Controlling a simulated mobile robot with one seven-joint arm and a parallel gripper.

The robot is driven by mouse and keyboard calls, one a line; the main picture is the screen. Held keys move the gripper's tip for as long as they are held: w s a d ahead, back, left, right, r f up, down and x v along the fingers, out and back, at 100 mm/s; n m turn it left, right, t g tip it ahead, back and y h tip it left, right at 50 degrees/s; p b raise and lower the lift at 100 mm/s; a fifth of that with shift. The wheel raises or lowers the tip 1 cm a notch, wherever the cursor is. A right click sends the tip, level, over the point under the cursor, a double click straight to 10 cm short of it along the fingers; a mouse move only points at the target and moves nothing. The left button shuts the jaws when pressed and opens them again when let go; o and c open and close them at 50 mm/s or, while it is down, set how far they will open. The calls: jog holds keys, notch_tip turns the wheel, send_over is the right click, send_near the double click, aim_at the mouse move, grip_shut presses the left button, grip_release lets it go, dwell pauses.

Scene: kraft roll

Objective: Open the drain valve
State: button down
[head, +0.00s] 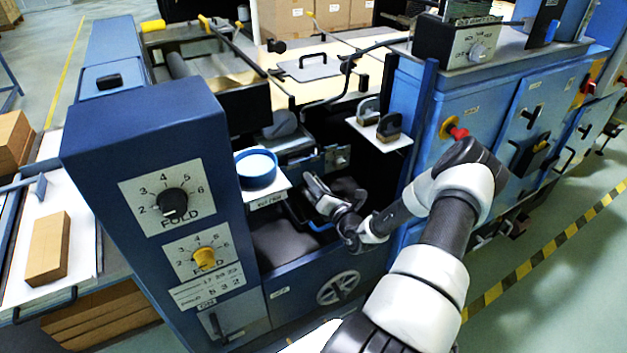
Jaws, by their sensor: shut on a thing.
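My gripper (309,182) reaches into the dark recess in the middle of the blue machine, below a panel with a small knob (341,160). Its fingers point up and left and are shut on a small part, which they mostly hide. This part appears to be the drain valve's handle, but its shape and angle cannot be made out. A bent blue bar (318,227) runs just below the fingers; I cannot tell whether it belongs to the valve.
A white shelf with a blue round dish (256,169) stands close left of my gripper. Another shelf (380,136) holds two dark-handled blocks above right. A handwheel (338,287) is below. The dial cabinet (150,135) stands left, and a red knob (458,133) is on the right cabinet.

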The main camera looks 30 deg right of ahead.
jog(key=shift+m, duration=0.4)
jog(key=c, duration=1.8)
grip_release()
jog(key=s+a, duration=0.1)
jog(key=s, duration=1.6)
jog(key=shift+s+p, duration=0.2)
jog(key=shift+p, duration=0.1)
